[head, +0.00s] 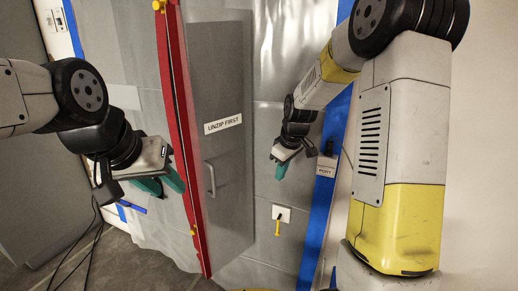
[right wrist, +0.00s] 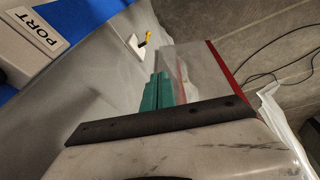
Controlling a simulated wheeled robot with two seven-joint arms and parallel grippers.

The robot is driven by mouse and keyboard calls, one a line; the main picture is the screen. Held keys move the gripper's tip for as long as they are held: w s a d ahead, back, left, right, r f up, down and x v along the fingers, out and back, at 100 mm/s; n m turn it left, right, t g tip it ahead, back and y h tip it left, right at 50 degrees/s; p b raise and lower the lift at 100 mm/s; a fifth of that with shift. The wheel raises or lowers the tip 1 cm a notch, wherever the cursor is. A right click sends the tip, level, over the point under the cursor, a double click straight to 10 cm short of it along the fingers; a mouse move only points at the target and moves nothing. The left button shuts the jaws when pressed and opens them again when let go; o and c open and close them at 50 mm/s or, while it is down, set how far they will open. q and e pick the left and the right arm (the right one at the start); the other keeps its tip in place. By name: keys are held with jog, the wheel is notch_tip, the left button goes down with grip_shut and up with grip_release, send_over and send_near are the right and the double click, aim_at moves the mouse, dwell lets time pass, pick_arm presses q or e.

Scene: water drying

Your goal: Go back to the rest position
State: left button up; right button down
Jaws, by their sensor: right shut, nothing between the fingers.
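My left gripper (head: 166,184) is at the left in the head view, in front of the red zip strip (head: 174,110). Its two teal fingers look spread apart, with nothing seen between them. My right gripper (head: 281,169) is right of the grey door panel, in front of the grey sheeting. It is shut and empty. In the right wrist view its teal fingers (right wrist: 155,92) lie together. Whether the left fingers touch the strip is not clear.
A grey door panel (head: 222,90) carries an "UNZIP FIRST" label (head: 223,124) and a handle (head: 210,179). A "PORT" box (head: 326,167) sits on blue tape close to my right gripper. A white plate with a yellow lever (head: 278,227) is below. Dark cables hang at lower left.

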jog(key=s+r+m+t, duration=0.2)
jog(key=s+r+m, duration=0.2)
jog(key=s+r, duration=0.7)
jog(key=s+d+r+m+t, duration=0.1)
jog(key=s+r+m, duration=0.3)
jog(key=s, duration=1.1)
jog(key=shift+s+y, duration=0.2)
jog(key=shift+y, duration=0.2)
jog(key=shift+d, duration=0.1)
